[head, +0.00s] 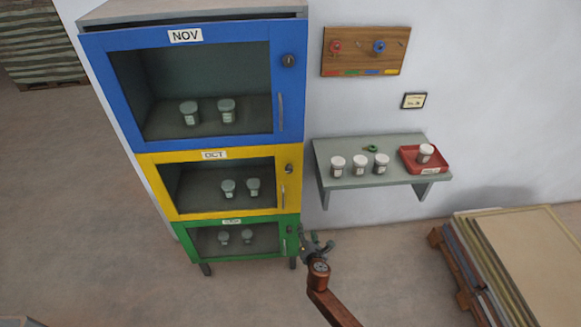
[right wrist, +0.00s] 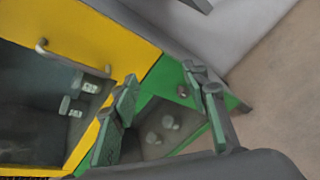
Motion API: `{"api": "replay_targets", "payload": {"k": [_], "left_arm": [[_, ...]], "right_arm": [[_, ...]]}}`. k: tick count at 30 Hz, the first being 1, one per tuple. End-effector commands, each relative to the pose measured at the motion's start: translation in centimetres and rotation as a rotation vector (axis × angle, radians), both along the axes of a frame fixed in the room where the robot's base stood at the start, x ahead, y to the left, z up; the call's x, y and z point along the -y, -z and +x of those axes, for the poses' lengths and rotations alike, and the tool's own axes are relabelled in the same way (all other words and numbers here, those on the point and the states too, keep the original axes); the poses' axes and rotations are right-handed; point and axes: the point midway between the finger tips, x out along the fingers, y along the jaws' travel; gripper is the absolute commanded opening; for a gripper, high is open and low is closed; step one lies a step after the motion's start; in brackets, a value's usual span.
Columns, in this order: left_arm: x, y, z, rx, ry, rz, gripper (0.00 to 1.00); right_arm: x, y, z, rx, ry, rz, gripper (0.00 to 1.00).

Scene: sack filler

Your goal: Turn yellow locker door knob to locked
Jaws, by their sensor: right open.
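The yellow locker door (head: 172,192), labelled OCT, is the middle one of a stack of three and is closed. Its dark round knob (head: 289,168) sits at the upper right of the door, above a vertical handle (head: 283,196). The knob's exact turn is too small to read. My right gripper (head: 317,244) is open and empty, low and to the right of the knob, near the green door's right edge. In the right wrist view its green-padded fingers (right wrist: 168,100) are spread before the green door, with the yellow door's handle (right wrist: 72,60) at left. My left gripper is not in view.
The blue NOV locker (head: 288,60) is above and the green locker (head: 286,228) below. A wall shelf (head: 330,150) with white-lidded jars, a green ring and a red tray (head: 408,162) juts out at right. Stacked panels (head: 520,260) stand at lower right.

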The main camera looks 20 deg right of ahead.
Motion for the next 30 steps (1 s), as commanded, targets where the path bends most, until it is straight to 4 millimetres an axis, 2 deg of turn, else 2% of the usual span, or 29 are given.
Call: {"api": "replay_targets", "payload": {"k": [1, 3, 6, 9, 12, 14, 24, 30], "left_arm": [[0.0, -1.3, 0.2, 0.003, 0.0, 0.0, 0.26], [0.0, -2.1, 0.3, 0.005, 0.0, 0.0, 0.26], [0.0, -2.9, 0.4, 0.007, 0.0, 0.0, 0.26], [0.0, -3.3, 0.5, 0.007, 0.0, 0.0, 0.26], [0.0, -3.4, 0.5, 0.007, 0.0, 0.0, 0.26], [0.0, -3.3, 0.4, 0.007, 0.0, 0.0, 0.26], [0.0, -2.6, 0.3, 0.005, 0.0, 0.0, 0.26], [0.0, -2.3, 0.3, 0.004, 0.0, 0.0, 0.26]], "right_arm": [[-0.9, -5.7, 1.9, 0.062, -0.041, -0.1, 0.42], [-2.0, -11.6, 3.6, 0.132, -0.083, -0.243, 0.42], [-3.4, -18.3, 5.0, 0.212, -0.117, -0.406, 0.42], [-4.2, -22.4, 5.6, 0.262, -0.129, -0.513, 0.42], [-4.6, -24.3, 5.9, 0.284, -0.132, -0.564, 0.42], [-4.7, -24.6, 6.3, 0.289, -0.132, -0.576, 0.42], [-3.8, -24.4, 11.2, 0.288, -0.133, -0.575, 0.42], [-3.4, -24.4, 13.1, 0.288, -0.133, -0.572, 0.42]]}}
